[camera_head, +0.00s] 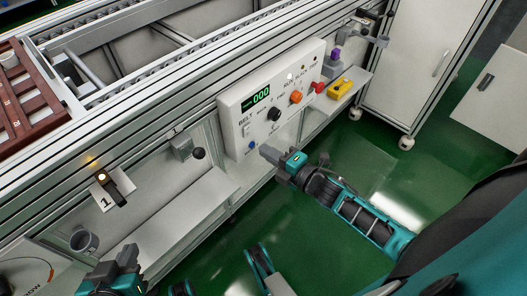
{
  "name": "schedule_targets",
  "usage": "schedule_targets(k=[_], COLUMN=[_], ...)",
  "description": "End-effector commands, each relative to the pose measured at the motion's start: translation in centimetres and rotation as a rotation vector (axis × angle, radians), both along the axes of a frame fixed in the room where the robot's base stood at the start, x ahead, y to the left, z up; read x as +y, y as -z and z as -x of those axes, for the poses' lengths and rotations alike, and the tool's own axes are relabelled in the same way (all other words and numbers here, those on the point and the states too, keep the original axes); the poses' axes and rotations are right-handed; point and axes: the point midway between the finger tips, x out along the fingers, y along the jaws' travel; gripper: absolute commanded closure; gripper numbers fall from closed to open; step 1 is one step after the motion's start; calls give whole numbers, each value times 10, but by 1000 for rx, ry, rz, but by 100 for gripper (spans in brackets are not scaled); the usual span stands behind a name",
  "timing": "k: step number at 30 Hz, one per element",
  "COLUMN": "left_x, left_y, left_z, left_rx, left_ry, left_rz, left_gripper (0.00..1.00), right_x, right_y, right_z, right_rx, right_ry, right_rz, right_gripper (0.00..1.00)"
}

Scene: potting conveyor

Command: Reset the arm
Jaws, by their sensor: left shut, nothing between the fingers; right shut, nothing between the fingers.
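My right arm reaches in from the lower right, and its gripper (270,154) is shut and empty just in front of the lower edge of the white control panel (233,112). I cannot tell whether it touches anything. My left gripper (128,254) is at the bottom left, shut and empty, over the front of the grey shelf (185,215). Much of the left arm is cut off by the bottom edge.
The green floor (290,225) has open room.

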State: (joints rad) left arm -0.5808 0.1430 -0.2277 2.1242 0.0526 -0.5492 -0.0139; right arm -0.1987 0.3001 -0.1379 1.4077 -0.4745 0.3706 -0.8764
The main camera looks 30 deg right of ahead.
Motion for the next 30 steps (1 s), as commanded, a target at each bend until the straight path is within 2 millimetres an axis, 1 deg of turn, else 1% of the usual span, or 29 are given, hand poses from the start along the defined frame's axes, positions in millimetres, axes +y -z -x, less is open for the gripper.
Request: schedule_targets(k=[1,6,9,12,17,25,28,30], left_x=[0,1,2,3,4,4,4,4], left_y=[-4,-9,-8,-8,-9,-8,-7,-7], left_z=[1,-1,-1,-1,-1,-1,0,0], left_rx=[2,-6,-5,-6,-10,-9,-7,-6], left_ry=[0,-2,-5,-7,-8,-8,-8,-7], left_rz=[0,-1,-3,-5,-5,-6,-7,-7], left_gripper=[100,100,100,100,100,100,100,100], right_x=[-6,-19,-25,-28,-31,-29,-22,-13], right_y=[3,8,10,12,13,11,6,0], right_z=[18,54,69,80,87,87,83,80], right_rx=[13,10,7,6,5,15,70,141], right_ry=[2,3,3,2,2,14,69,137], right_rz=[0,1,1,0,1,-23,-128,-264], right_gripper=[100,100,100,100,100,100,100,100])
